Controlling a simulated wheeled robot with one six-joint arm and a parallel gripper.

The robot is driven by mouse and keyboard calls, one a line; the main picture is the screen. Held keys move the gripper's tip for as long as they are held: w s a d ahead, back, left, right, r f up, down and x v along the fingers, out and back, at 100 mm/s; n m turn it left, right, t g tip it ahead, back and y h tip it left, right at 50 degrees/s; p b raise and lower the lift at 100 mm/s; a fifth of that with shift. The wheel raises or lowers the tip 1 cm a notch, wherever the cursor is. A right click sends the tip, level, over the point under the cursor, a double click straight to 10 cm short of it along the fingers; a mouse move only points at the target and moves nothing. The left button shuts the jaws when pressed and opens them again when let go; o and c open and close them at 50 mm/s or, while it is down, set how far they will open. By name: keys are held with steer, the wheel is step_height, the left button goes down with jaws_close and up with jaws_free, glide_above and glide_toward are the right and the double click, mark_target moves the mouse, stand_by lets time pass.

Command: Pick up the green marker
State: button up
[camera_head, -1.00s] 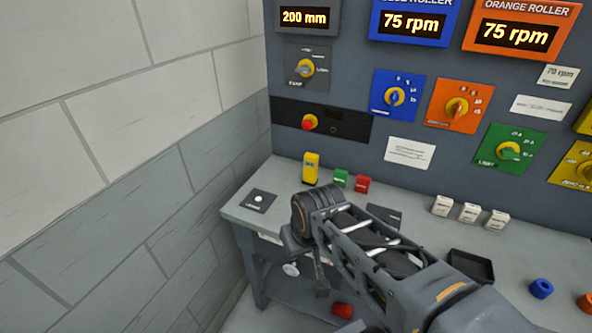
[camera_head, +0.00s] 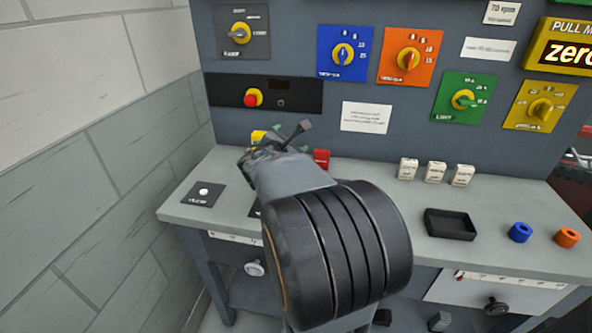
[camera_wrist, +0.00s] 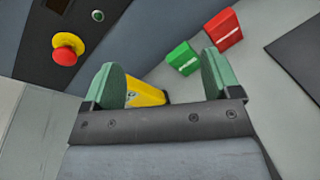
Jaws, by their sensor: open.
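The green marker is a small block with a pale label stripe (camera_wrist: 183,58), seen in the wrist view just beyond and left of the right fingertip. In the head view my arm hides most or all of it. A red block (camera_wrist: 223,38) stands beside it; it also shows in the head view (camera_head: 321,158). My gripper (camera_wrist: 160,70) has two green-padded fingers spread apart, with no object gripped. In the head view my gripper (camera_head: 283,138) is over the back left of the bench, near the panel.
A yellow block (camera_wrist: 148,97) shows partly behind the left finger. The panel's red knob (camera_wrist: 67,49) is close by. White blocks (camera_head: 435,171), a black tray (camera_head: 450,223), a blue ring (camera_head: 520,232) and an orange ring (camera_head: 567,237) stand on the bench's right side.

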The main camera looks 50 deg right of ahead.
steer(key=w+d+f+n+t+b, duration=0.1)
steer(key=f+n, duration=0.1)
steer(key=f, duration=0.1)
steer(key=w+d+f+n+t+b, duration=0.1)
steer(key=d+f+n+b, duration=0.1)
steer(key=f+n, duration=0.1)
steer(key=w+d+f+n+t+b, duration=0.1)
steer(key=f+n, duration=0.1)
steer(key=f, duration=0.3)
steer(key=shift+d+n+h+b, duration=0.25)
steer(key=shift+n+h+b, duration=0.05)
steer(key=shift+b, duration=0.1)
steer(key=shift+w+d+r, duration=0.3)
steer(key=shift+d, duration=0.15)
steer(key=shift+x, duration=3.2)
steer(key=shift+c, duration=0.5)
steer(key=c, duration=0.9)
